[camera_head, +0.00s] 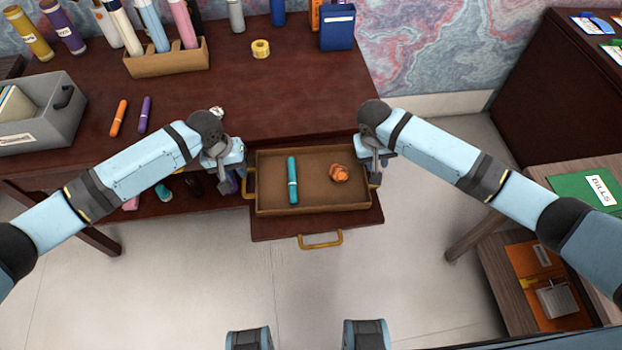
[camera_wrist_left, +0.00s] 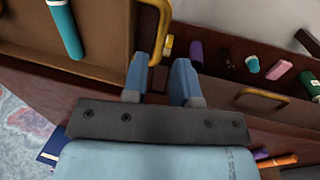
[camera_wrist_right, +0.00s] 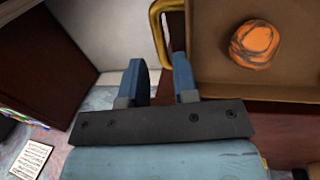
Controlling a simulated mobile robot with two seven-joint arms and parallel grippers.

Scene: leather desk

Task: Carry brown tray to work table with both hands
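The brown tray (camera_head: 272,207) lies in or on the pulled-out drawer (camera_head: 345,224) of the desk. It holds a teal cylinder (camera_head: 293,180) and a crumpled orange ball (camera_head: 339,173). My left gripper (camera_head: 241,180) is at the tray's left handle; in the left wrist view that brass handle (camera_wrist_left: 167,18) reaches between the parted fingers (camera_wrist_left: 160,75). My right gripper (camera_head: 376,175) is at the right side; in the right wrist view the right handle (camera_wrist_right: 156,30) reaches between the parted fingers (camera_wrist_right: 160,78). Neither gripper is visibly closed on its handle.
The desk (camera_head: 200,90) behind holds a grey bin (camera_head: 50,115), an orange marker (camera_head: 118,118), a purple marker (camera_head: 144,115), a tape roll (camera_head: 260,49) and a bottle rack (camera_head: 165,62). A side table with a green folder (camera_head: 585,190) stands at right. The floor in front is clear.

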